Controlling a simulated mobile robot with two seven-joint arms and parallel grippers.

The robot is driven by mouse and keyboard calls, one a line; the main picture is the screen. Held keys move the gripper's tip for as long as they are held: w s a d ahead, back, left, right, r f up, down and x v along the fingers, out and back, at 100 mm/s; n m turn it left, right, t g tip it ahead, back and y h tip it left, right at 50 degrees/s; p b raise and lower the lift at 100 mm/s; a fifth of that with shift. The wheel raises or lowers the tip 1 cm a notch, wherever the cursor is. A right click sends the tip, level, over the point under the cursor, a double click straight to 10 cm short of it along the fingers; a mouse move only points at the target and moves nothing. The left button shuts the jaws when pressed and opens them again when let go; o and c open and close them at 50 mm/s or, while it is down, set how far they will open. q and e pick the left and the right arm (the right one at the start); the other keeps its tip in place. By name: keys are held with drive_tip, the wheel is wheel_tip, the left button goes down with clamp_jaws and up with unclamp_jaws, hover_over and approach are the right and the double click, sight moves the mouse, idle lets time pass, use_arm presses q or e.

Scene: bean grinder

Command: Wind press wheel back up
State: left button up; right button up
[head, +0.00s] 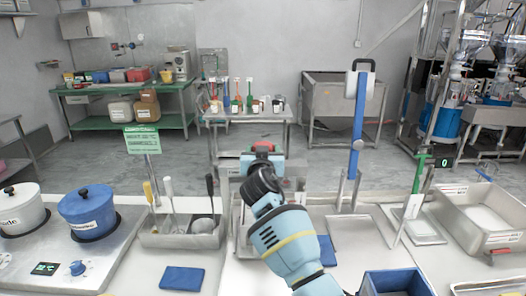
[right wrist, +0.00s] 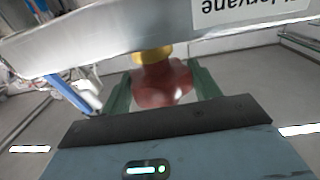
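A red knob with a yellow collar (right wrist: 160,82) shows in the right wrist view, in front of a pale metal body with a label. Red also shows in the head view (head: 263,145), just beyond my right gripper (head: 262,157). In the right wrist view the two green fingers of my right gripper (right wrist: 161,92) lie along both sides of the red knob and appear to touch it. A whole press wheel cannot be made out; my right arm hides much of that spot in the head view. My left gripper is not in view.
A steel tool tray (head: 185,238) and blue pot (head: 88,212) stand left of my right arm. A blue post with a white head (head: 358,125) rises to the right. A blue cloth (head: 182,278) lies in front.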

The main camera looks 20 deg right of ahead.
drive_tip(key=c, duration=0.5)
drive_tip(key=shift+c, duration=0.2)
drive_tip(key=shift+y, duration=0.3)
